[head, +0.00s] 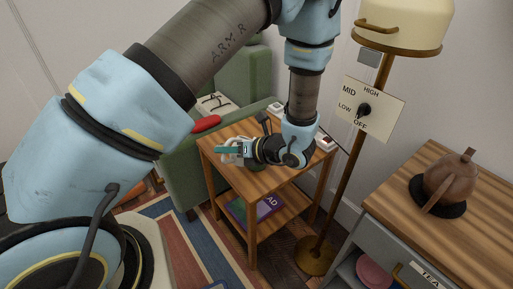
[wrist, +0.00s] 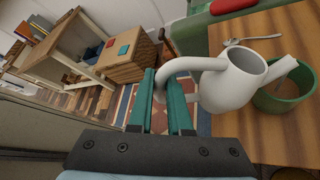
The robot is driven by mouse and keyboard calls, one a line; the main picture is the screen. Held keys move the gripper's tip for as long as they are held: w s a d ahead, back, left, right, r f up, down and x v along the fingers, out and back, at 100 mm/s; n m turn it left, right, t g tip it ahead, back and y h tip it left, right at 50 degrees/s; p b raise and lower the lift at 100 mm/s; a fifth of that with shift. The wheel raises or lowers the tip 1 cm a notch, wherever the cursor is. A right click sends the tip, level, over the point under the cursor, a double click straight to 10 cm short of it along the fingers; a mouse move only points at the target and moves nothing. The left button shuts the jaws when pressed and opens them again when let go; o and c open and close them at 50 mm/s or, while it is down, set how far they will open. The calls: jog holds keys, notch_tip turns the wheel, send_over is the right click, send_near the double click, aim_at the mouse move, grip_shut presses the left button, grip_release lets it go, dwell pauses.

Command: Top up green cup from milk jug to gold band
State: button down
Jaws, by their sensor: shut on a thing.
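My gripper (wrist: 172,100) is shut on the handle of the white milk jug (wrist: 228,85), its teal fingers on either side of it. In the wrist view the jug's spout reaches over the green cup (wrist: 298,82) on the wooden side table (wrist: 222,40). I cannot tell whether milk is flowing; the cup's milk level and gold band do not show. In the head view my gripper (head: 228,151) is at the left of the side table (head: 213,139), with a bit of the white jug beside it. My arm mostly hides the cup there.
A spoon (wrist: 250,40) lies on the table near the jug. A green armchair (head: 180,175) with a red item (head: 205,123) on it stands behind left. A floor lamp (head: 352,180) stands close on the right. A cabinet (head: 480,200) bears a brown teapot (head: 450,182).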

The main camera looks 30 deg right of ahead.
jog(key=shift+w+d+r+m+y+p, duration=0.35)
jog(key=shift+d+r+p, duration=0.25)
jog(key=shift+d+p, duration=0.1)
dwell(1.0)
jog(key=s+a+f+n+t+h+b, duration=0.1)
jog(key=s+a+f+n+b, duration=0.1)
jog(key=f+b, duration=0.4)
jog(key=s+a+f+n+t+h+b, duration=0.1)
jog(key=a+f+b, duration=0.4)
jog(key=b, duration=0.9)
jog(key=shift+s+a+f+n+h, duration=0.2)
jog(key=shift+s+f+n+h, duration=0.45)
jog(key=shift+f+n, duration=0.3)
jog(key=shift+r, duration=0.2)
notch_tip(320, 180, up, 7)
jog(key=p, duration=0.5)
